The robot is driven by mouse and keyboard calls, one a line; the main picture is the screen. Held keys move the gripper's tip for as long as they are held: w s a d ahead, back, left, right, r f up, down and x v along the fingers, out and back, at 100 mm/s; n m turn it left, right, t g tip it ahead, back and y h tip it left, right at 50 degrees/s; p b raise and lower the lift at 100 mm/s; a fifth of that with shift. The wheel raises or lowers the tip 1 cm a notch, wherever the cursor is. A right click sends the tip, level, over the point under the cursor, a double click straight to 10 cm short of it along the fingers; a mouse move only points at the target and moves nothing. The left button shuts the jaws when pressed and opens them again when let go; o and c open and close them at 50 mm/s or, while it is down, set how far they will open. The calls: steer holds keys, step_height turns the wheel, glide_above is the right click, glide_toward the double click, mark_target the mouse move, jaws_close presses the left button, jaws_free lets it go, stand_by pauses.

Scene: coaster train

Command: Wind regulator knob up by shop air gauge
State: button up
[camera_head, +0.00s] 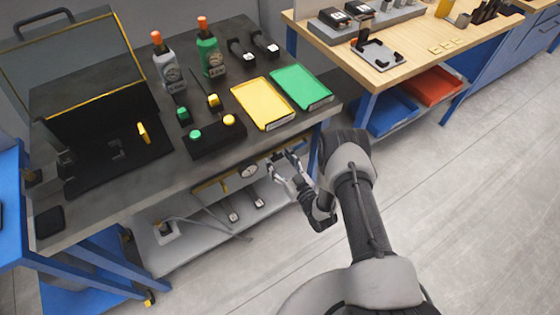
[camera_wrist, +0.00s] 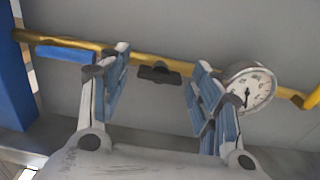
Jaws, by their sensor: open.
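The shop air gauge (camera_head: 249,170) is a round white dial on a yellow pipe (camera_head: 210,184) under the front edge of the dark workbench. In the wrist view the gauge (camera_wrist: 250,88) sits at the right, partly behind my right finger. A small dark knob (camera_wrist: 159,75), which looks like the regulator knob, shows just below the yellow pipe (camera_wrist: 150,59), left of the gauge. My gripper (camera_wrist: 161,62) is open, with the knob framed between its fingers; I cannot tell how deep it sits between them. In the head view my gripper (camera_head: 288,166) is right of the gauge, and I cannot make out the knob.
A blue lever (camera_wrist: 65,54) lies along the pipe at the left. The bench top (camera_head: 75,215) overhangs the pipe, and a grey lower shelf (camera_head: 190,262) lies beneath. Yellow (camera_head: 262,103) and green (camera_head: 300,87) trays sit near the bench edge. The floor at right is clear.

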steer(key=v, duration=1.2)
stand_by(0.6)
